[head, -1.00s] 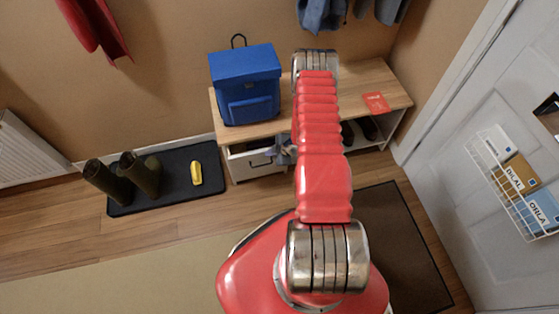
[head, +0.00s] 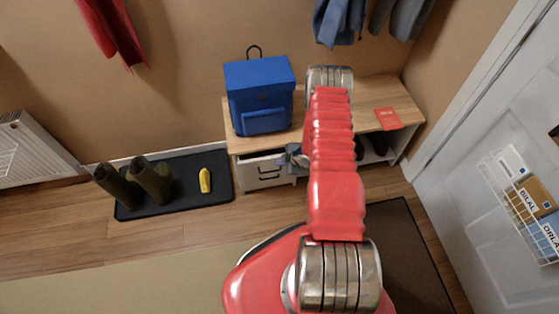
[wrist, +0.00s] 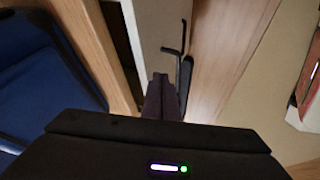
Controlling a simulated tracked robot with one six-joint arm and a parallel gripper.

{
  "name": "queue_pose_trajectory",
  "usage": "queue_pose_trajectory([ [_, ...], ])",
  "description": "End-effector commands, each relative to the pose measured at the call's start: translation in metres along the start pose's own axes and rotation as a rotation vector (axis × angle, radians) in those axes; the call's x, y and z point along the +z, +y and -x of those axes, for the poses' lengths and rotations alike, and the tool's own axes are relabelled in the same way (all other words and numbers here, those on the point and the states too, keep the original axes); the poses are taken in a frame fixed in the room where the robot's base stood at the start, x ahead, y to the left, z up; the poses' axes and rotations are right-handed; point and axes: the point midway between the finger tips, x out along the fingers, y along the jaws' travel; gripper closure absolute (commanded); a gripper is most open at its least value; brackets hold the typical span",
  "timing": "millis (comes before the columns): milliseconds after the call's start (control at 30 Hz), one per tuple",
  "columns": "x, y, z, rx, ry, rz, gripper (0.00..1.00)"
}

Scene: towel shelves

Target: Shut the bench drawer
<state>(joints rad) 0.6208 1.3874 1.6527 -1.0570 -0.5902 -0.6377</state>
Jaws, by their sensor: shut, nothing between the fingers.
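The bench drawer (head: 270,175) is at the left end of the bench, under the blue backpack. It is partly open; a dark gap shows above its pale front in the head view. In the wrist view the drawer front (wrist: 158,28) is a pale panel with a dark handle (wrist: 180,50), and a dark gap lies between it and the wooden bench top. My gripper (head: 284,156) is shut and empty at the drawer's right part. In the wrist view its fingertips (wrist: 160,78) are close to the front beside the handle; I cannot tell whether they touch. My arm hides part of the bench.
A blue backpack (head: 260,95) and a red booklet (head: 388,119) are on the bench top (head: 365,95). Boots (head: 150,180) and a yellow object (head: 205,181) are on a dark mat (head: 185,207) at left. A door with a wire rack (head: 520,205) is at right.

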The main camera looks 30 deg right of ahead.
Motion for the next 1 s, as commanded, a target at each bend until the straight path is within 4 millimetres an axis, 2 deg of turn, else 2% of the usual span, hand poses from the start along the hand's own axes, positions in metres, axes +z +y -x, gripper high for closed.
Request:
queue_pose_trajectory([
  [200, -0.005, -0.022, 0.01, -0.005, 0.002, 0.002, 1.0],
  [267, -0.004, -0.017, 0.021, 0.0, 0.001, 0.003, 1.0],
  [700, -0.004, -0.018, 0.083, -0.001, 0.001, 0.004, 1.0],
  [1000, -0.005, -0.019, 0.108, -0.002, 0.002, 0.004, 1.0],
])
